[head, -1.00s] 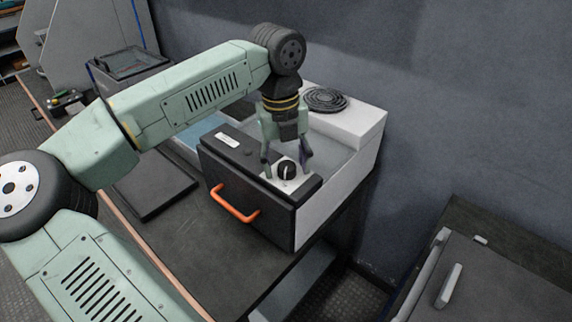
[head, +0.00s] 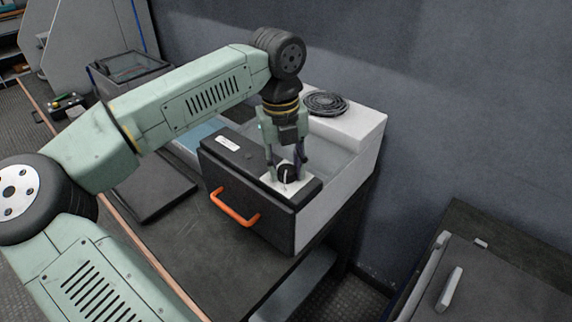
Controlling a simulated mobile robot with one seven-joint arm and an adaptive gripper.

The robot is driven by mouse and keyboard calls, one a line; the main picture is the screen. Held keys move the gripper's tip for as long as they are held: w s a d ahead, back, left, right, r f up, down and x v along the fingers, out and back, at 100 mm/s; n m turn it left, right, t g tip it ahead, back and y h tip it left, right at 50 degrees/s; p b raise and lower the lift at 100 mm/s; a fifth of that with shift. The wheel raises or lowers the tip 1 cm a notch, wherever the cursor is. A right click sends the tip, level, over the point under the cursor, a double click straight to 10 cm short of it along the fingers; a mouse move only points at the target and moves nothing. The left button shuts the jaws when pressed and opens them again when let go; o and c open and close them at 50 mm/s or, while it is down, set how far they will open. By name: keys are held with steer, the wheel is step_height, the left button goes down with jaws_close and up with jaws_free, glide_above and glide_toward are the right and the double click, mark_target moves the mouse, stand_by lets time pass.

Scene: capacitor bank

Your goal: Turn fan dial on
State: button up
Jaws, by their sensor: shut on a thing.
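The fan dial (head: 285,174) is a small black knob with a white mark, on a white plate (head: 294,188) at the right end of the black front panel of a box. My gripper (head: 287,175) points down over the plate. Its fingers are shut on the dial, one on each side, and partly hide it. The dial's exact angle is too small to read.
The box has an orange handle (head: 234,208) on its front and a white right side wall (head: 340,190). A coiled black cable (head: 325,104) lies on its white rear top. A dark flat panel (head: 150,188) lies left of the box. A grey wall stands behind.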

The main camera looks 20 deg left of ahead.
mark_target(284, 167)
steer(key=shift+m+b, duration=0.3)
steer(key=shift+b, duration=0.05)
steer(key=shift+f+m+b, duration=0.1)
steer(key=shift+m+b, duration=0.4)
steer(key=shift+m, duration=0.1)
steer(key=m+b, duration=0.1)
steer(key=m, duration=0.2)
steer(key=shift+m+b, duration=0.3)
steer(key=shift+b, duration=0.1)
steer(key=m+b, duration=0.1)
steer(key=m, duration=0.5)
steer(key=shift+w+g, duration=0.1)
steer(key=shift+g, duration=0.3)
steer(key=shift+m, duration=0.4)
steer(key=o, duration=1.2)
steer(key=shift+c, duration=0.2)
step_height(284, 167, up, 12)
steer(key=shift+w+a, duration=0.15)
steer(key=shift+a, duration=0.2)
